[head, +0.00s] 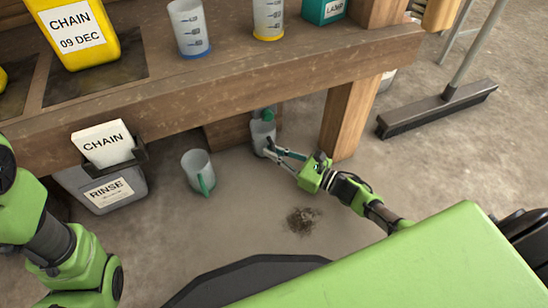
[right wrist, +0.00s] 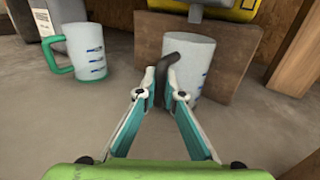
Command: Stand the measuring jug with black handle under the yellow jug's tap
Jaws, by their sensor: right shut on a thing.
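The measuring jug with black handle (right wrist: 198,57) stands upright on the floor below the bench, in front of a wooden board. Its black handle (right wrist: 185,45) faces me, between the fingertips of my right gripper (right wrist: 165,92). In the head view the same jug (head: 261,136) is partly covered by my right gripper (head: 273,150), which is shut on the handle. A yellow thing (right wrist: 237,8) with a grey part below it is cut off above the jug in the wrist view. A yellow jug (head: 78,35) labelled CHAIN 09 DEC stands on the bench; no tap shows on it.
A measuring jug with green handle (head: 197,168) stands on the floor to the left. A RINSE bin (head: 97,188) is farther left. A wooden leg (head: 350,118) and a broom (head: 436,108) are to the right. The bench edge (head: 210,82) overhangs the jugs.

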